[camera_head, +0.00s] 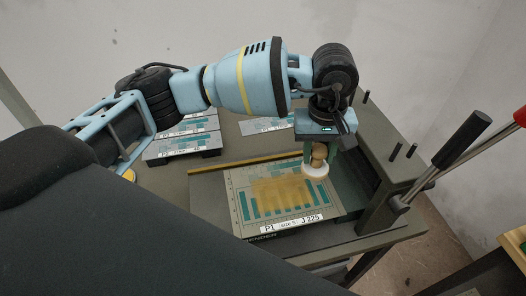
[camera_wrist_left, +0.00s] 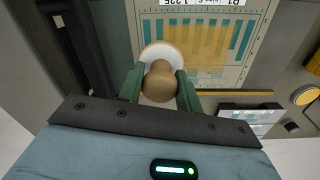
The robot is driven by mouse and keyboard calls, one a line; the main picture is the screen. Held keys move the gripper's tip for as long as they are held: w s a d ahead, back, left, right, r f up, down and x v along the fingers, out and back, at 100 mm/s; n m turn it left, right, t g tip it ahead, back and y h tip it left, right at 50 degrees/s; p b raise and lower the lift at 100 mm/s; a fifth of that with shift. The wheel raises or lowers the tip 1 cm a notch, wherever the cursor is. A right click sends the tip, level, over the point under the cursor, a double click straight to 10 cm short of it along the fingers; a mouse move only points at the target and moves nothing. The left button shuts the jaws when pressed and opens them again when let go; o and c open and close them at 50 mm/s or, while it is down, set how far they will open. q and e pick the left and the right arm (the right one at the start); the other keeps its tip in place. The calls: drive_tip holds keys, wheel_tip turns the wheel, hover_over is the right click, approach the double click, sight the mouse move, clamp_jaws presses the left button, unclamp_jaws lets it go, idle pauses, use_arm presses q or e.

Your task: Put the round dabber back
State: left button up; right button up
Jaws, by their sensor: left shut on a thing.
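The round dabber (camera_head: 318,158) has a light wooden knob handle and a white round pad. My left gripper (camera_head: 319,151) points down and is shut on its wooden handle. The dabber is upright, pad down, over the right back part of the plate (camera_head: 236,199); I cannot tell whether the pad touches the plate. In the left wrist view the knob (camera_wrist_left: 158,82) sits between the two green fingers of the gripper (camera_wrist_left: 160,88), with the white pad beyond it. The plate (camera_wrist_left: 265,25) carries teal bars and a yellowish coated area. My right gripper is not in view.
A yellow strip (camera_head: 230,164) lies along the plate's back edge. More printed plates (camera_head: 182,146) lie on the table at the back left. A black-handled lever (camera_head: 462,139) and a red-handled lever rise at the right. Short black pegs (camera_head: 395,152) stand on the right frame.

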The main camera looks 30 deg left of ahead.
use_arm(q)
drive_tip(key=s+a+f+m, duration=0.2)
drive_tip(key=s+a, duration=0.1)
drive_tip(key=a, duration=0.3)
drive_tip(key=s+a+f+m, duration=0.2)
drive_tip(key=s+a+m, duration=0.1)
drive_tip(key=a, duration=0.3)
drive_tip(key=shift+s+a, duration=0.25)
drive_tip(key=shift+s, duration=0.5)
drive_tip(key=shift+f, duration=0.1)
